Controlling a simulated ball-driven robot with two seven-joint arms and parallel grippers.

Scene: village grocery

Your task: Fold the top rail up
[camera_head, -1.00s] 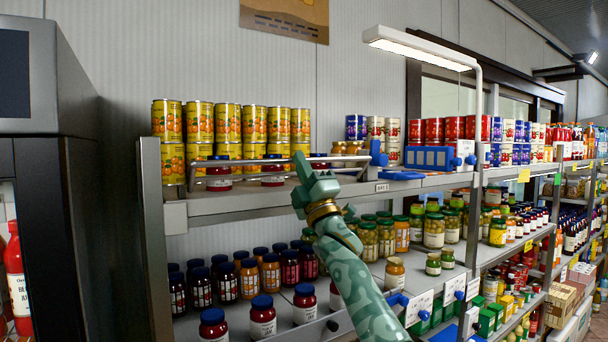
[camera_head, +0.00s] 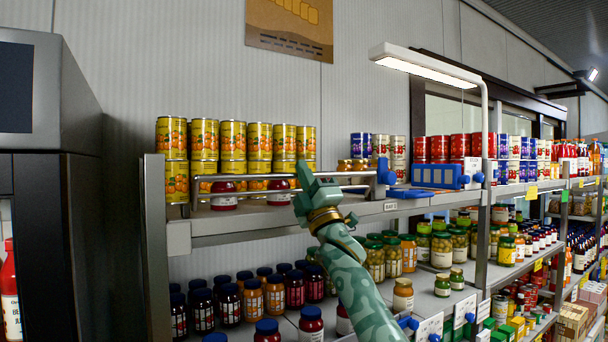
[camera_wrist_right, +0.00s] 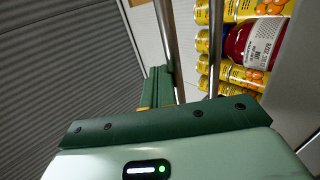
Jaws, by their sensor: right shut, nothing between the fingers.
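The top rail (camera_head: 245,177) is a silver metal bar frame along the top shelf. It runs in front of the yellow cans and red-brown jars, above the shelf's front edge. A blue fitting (camera_head: 385,173) stands by its right end. My right gripper (camera_head: 304,174), green, is shut and empty. It is in front of the rail's middle and hides part of it; I cannot tell if they touch. In the right wrist view the fingers (camera_wrist_right: 158,86) are together, close beside the rail's bars (camera_wrist_right: 214,45). My left gripper is not in view.
Yellow cans (camera_head: 232,139) are stacked behind the rail. A blue crate-like holder (camera_head: 436,176) sits further right on the shelf. A lamp (camera_head: 425,65) overhangs there. Jars (camera_head: 253,299) fill the lower shelf. A dark cabinet (camera_head: 75,230) stands at left.

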